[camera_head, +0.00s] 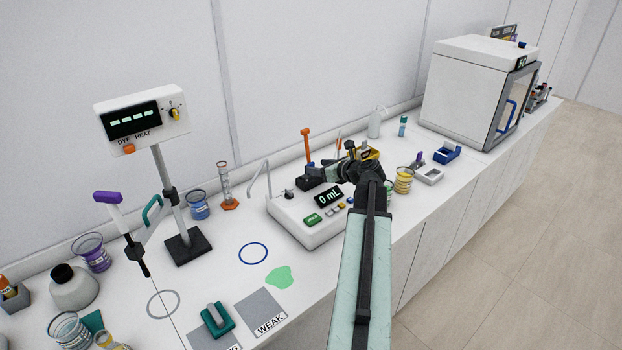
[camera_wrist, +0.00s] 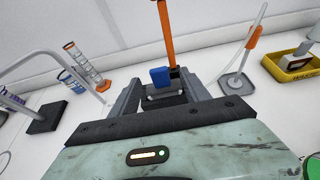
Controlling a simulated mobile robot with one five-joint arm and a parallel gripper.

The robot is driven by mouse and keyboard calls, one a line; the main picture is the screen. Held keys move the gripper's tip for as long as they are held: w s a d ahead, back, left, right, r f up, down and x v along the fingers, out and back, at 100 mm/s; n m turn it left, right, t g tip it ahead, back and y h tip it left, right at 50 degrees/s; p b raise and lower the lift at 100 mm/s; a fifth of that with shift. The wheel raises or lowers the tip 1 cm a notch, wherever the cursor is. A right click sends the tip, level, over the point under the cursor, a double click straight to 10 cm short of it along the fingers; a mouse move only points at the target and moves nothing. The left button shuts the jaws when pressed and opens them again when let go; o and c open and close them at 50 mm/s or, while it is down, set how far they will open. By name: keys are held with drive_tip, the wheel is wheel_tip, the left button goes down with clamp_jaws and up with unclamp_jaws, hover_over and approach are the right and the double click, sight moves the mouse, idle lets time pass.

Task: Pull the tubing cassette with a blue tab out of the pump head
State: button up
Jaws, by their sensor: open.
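A blue tab (camera_wrist: 159,76) shows in the wrist view, on a grey block between my gripper's two fingers. My gripper (camera_wrist: 162,86) is open, with one finger to each side of the tab; I cannot tell if either touches it. In the head view my gripper (camera_head: 322,174) is at the dark pump head (camera_head: 308,184) on the back of the white pump (camera_head: 310,225), whose display reads 0 mL.
A bent metal tube (camera_head: 260,185) rises left of the pump. A graduated cylinder (camera_head: 225,185) stands further left. A yellow tray (camera_wrist: 292,68) and an orange-gripped stand (camera_wrist: 238,85) are at the right in the wrist view. A yellow-liquid beaker (camera_head: 404,180) is right of my arm.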

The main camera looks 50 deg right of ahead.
sight(312, 165)
drive_tip(key=b+x, duration=0.1)
drive_tip(key=x, duration=0.4)
drive_tip(key=shift+f+b, duration=0.1)
drive_tip(key=shift+b, duration=0.3)
clamp_jaws()
wheel_tip(312, 165, up, 4)
drive_tip(key=p, duration=0.4)
drive_tip(key=s+d+r+p, duration=0.2)
drive_tip(key=s+d, duration=0.1)
drive_tip(key=s, duration=0.4)
drive_tip(key=s+d+r+p, duration=0.2)
drive_tip(key=s+d, duration=0.2)
drive_tip(key=s, duration=0.3)
drive_tip(key=shift+s+r, duration=0.15)
drive_tip(key=shift+s, duration=0.1)
